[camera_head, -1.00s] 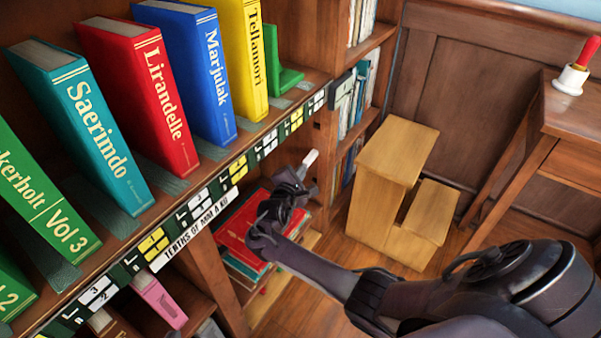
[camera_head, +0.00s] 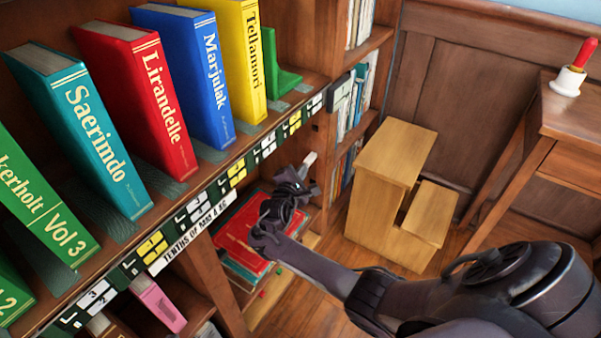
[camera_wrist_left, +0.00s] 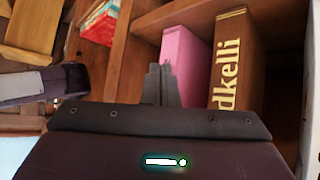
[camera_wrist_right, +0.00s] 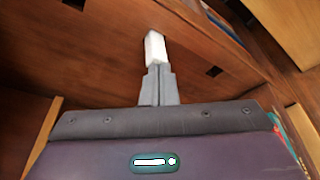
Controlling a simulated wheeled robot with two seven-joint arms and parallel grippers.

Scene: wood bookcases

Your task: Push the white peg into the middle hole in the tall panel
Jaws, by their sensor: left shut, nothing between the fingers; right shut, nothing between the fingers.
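The white peg (camera_wrist_right: 154,48) sticks out of the tall panel (camera_wrist_right: 110,45) in the right wrist view, between two dark square holes, one at the upper left (camera_wrist_right: 75,3) and one at the right (camera_wrist_right: 213,71). The peg's inner end is hidden. My right gripper (camera_wrist_right: 157,72) is shut, with its tips at the peg's outer end; they seem to touch it. In the head view the peg (camera_head: 309,158) shows just beyond my right gripper (camera_head: 302,175). My left gripper (camera_wrist_left: 160,72) is shut and empty, in front of a pink book (camera_wrist_left: 184,60) in the left wrist view.
A shelf of upright books, including a yellow one (camera_head: 245,60), runs above my right gripper. A wooden step stool (camera_head: 390,190) stands on the floor to the right. A brown book (camera_wrist_left: 238,65) is near my left gripper.

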